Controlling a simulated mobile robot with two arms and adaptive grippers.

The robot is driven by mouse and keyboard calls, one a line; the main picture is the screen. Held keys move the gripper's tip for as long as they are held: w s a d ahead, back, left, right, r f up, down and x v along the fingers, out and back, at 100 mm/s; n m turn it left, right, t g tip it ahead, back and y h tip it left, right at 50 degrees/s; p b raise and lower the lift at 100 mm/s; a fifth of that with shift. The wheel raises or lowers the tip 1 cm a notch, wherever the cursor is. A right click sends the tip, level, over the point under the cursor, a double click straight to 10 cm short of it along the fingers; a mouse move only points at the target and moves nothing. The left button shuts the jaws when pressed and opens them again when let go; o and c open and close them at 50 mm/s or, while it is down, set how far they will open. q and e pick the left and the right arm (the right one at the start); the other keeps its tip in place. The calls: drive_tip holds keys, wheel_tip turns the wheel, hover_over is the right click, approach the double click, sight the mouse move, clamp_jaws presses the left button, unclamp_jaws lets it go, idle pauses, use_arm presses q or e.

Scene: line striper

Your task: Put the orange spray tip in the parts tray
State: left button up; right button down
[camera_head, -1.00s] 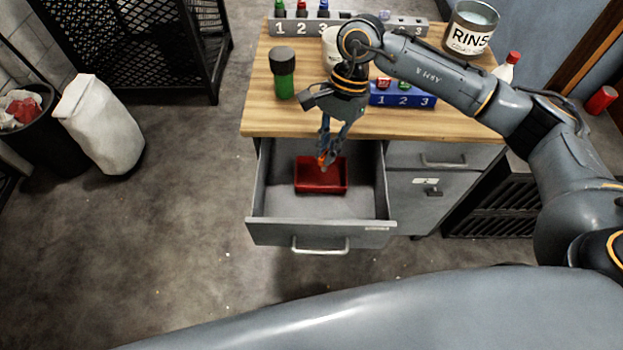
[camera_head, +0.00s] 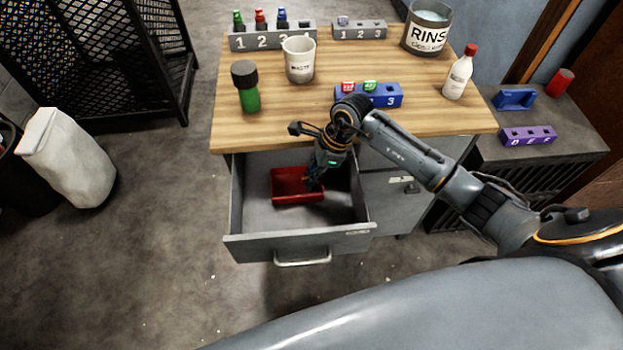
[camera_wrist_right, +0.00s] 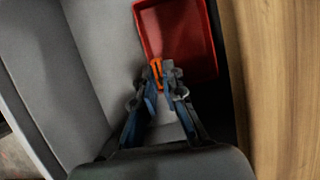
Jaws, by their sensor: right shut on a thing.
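The red parts tray (camera_head: 290,190) lies in the open drawer; it also shows in the right wrist view (camera_wrist_right: 196,32). My right gripper (camera_head: 314,184) reaches down into the drawer at the tray's right side. In the right wrist view my right gripper (camera_wrist_right: 164,78) is shut on the orange spray tip (camera_wrist_right: 156,70), which shows between the fingertips over the tray's near edge. I cannot tell whether the tip touches the tray. In the head view the tip is hidden by the gripper. My left gripper is not in view.
The open drawer (camera_head: 262,215) has grey walls around the tray. Above it, the wooden top (camera_head: 300,115) carries a green bottle (camera_head: 247,95), a white cup (camera_head: 299,60), a blue numbered block (camera_head: 385,98), a rinse can (camera_head: 427,30) and a white bottle (camera_head: 458,75).

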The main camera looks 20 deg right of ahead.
drive_tip(key=shift+f, duration=1.55)
drive_tip(key=c, duration=1.4)
unclamp_jaws()
drive_tip(key=shift+c, duration=0.2)
drive_tip(key=shift+r, duration=0.15)
drive_tip(key=shift+r, duration=0.25)
drive_tip(key=v, duration=1.1)
drive_tip(key=shift+r+b, duration=0.3)
drive_tip(key=shift+b, duration=0.15)
drive_tip(key=shift+d, duration=0.1)
